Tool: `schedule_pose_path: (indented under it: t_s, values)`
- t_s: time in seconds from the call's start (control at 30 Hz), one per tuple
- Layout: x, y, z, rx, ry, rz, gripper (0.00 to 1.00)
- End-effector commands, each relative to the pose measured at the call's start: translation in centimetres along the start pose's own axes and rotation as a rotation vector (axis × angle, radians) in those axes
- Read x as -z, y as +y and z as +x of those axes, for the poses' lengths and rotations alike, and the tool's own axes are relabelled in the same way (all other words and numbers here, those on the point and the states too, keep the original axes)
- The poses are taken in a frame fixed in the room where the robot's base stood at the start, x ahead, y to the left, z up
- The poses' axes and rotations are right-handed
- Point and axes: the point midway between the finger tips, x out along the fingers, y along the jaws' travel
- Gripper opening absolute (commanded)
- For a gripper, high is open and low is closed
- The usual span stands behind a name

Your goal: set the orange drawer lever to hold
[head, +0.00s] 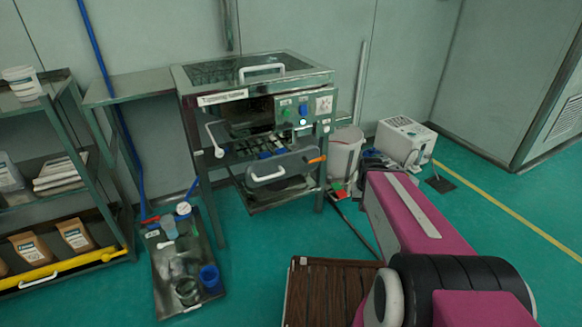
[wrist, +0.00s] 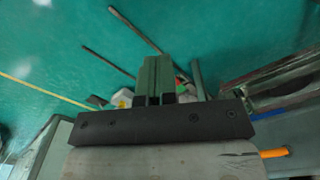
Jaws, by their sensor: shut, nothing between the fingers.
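The orange drawer lever (head: 316,160) is a short bar at the right end of the drawer front on the tapping-table machine. It lies nearly level, pointing right in the head view. The drawer front (head: 285,165) is grey with a white handle (head: 268,175). In the wrist view an orange bar (wrist: 274,153), likely the same lever, shows at the lower right edge. My gripper (wrist: 158,64) is shut and empty, its fingers together and apart from the orange bar. In the head view my arm is right of the machine, and I cannot make out the fingertips clearly.
A white bucket (head: 346,153) and a white box-shaped device (head: 405,140) stand right of the machine. A tray (head: 164,290) with cups lies on the floor at front left. A slatted wooden platform (head: 325,295) lies in front. A shelf rack stands at far left.

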Motion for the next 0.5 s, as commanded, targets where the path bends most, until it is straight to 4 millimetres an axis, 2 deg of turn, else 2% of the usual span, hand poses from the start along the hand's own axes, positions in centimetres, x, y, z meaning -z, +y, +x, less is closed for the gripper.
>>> schedule_pose_path:
  t_s: [0.17,0.37,0.5]
  values:
    - [1.3,-0.6,-0.6,0.003,0.008,-0.025,0.0]
    - [5.8,-2.7,-3.4,0.015,0.042,-0.117,0.0]
    - [9.2,-4.8,-6.2,0.024,0.071,-0.201,0.0]
